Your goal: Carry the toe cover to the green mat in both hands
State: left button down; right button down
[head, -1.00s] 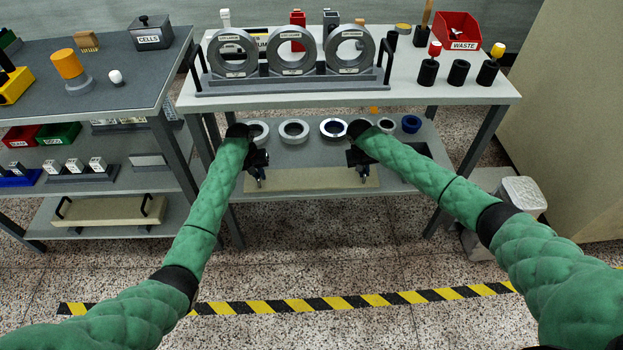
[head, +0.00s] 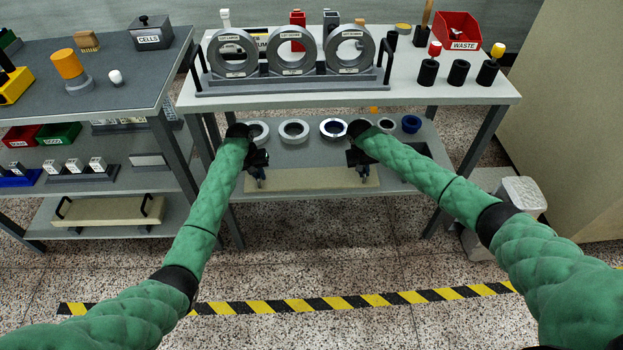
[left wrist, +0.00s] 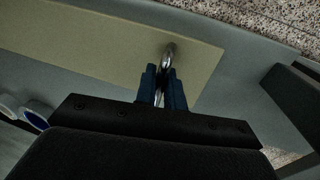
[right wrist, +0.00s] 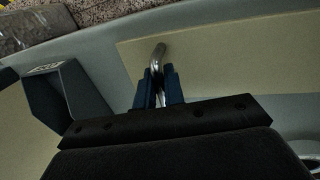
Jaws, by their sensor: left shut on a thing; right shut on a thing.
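The toe cover appears to be the flat beige panel (head: 312,179) at the front of the lower shelf of the middle bench. It also shows in the left wrist view (left wrist: 110,45) and the right wrist view (right wrist: 225,55). My left gripper (head: 258,180) is shut on a metal handle (left wrist: 169,50) near the panel's left end. My right gripper (head: 362,174) is shut on a similar handle (right wrist: 158,52) near its right end. I cannot tell whether the panel rests on the shelf or hangs just above it. I see no green mat.
Several rings, one of them a grey ring (head: 294,131), lie behind the panel on the lower shelf (head: 290,155). The bench top (head: 440,92) overhangs behind my grippers. Another beige panel (head: 112,211) with black handles lies on the left bench's bottom shelf. The floor in front is clear.

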pick_arm(q)
jog(key=shift+w+r, duration=0.1)
jog(key=shift+r, duration=0.1)
pick_arm(e)
jog(key=shift+r, duration=0.2)
